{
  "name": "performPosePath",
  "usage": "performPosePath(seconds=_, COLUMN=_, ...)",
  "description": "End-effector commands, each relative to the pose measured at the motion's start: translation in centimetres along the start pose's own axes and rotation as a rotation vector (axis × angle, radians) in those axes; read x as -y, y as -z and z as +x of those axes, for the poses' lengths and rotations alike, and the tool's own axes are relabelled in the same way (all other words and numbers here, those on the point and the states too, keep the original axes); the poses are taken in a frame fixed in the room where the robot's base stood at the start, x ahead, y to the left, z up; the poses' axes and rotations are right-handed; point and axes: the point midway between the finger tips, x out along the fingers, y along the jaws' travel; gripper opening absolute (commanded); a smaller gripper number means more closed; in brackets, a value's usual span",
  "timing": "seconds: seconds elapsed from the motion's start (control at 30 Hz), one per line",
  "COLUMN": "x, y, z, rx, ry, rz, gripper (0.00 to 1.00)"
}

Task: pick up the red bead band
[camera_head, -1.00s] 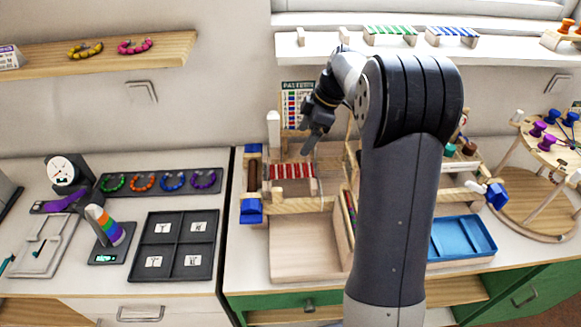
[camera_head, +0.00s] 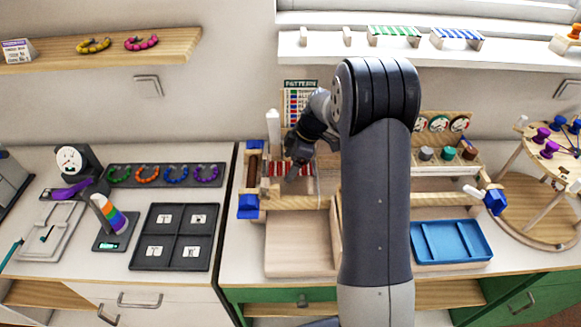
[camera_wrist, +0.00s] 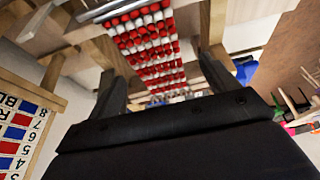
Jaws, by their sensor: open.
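The red bead band (camera_head: 276,168), with red and white beads in rows, lies on the wooden loom (camera_head: 300,203) in the head view. In the wrist view the band (camera_wrist: 152,45) runs away from the camera between and beyond my two fingers. My gripper (camera_head: 293,176) is over the band in the head view and hides part of it. I cannot tell whether a finger touches the band.
A pattern chart (camera_head: 299,90) stands behind the loom. A white post (camera_head: 273,130) rises at the loom's back left. A blue tray (camera_head: 452,241) lies to the right, and a dark sorting tray (camera_head: 175,236) to the left. A wooden board (camera_head: 300,243) in front is bare.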

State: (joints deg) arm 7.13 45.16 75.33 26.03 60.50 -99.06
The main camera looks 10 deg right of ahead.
Motion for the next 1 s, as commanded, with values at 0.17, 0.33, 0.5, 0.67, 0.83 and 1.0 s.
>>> performPosePath(seconds=0.17, x=-0.01, y=-0.01, z=-0.02, rx=0.000, ry=0.000, rz=0.000, gripper=0.72)
performPosePath(seconds=0.33, x=-0.01, y=-0.01, z=-0.04, rx=0.000, ry=0.000, rz=0.000, gripper=0.58)
performPosePath(seconds=0.5, x=-0.01, y=-0.01, z=-0.05, rx=0.000, ry=0.000, rz=0.000, gripper=0.44)
performPosePath(seconds=0.67, x=-0.02, y=0.00, z=-0.06, rx=0.000, ry=0.000, rz=0.000, gripper=0.34)
performPosePath(seconds=0.83, x=-0.02, y=0.00, z=-0.07, rx=0.000, ry=0.000, rz=0.000, gripper=0.33)
performPosePath(seconds=1.0, x=-0.05, y=0.16, z=-0.44, rx=0.000, ry=-0.002, rz=-0.001, gripper=0.33)
